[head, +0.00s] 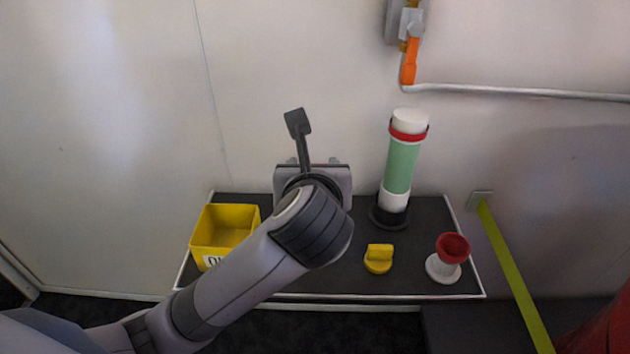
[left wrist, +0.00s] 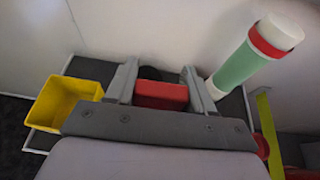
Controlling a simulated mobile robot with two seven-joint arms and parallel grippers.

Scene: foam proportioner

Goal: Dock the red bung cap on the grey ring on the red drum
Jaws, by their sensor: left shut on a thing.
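My left gripper (head: 313,163) is over the back of the dark shelf, seen mostly from behind its wrist in the head view. In the left wrist view, its two fingers (left wrist: 160,84) are shut on a red block-like piece (left wrist: 161,97), which I take to be the red bung cap. The arm hides this piece in the head view. A red curved surface, likely the red drum (head: 604,332), shows only at the bottom right corner of the head view. The grey ring is not visible. My right gripper is not in view.
The dark shelf (head: 345,272) has a pale rim. It carries a yellow bin (head: 222,228) at left, a green-and-white cylinder (head: 401,165), a yellow knob-like cap (head: 378,260) and a red cup on a white stand (head: 453,247). A yellow-green strap (head: 513,275) runs down at right.

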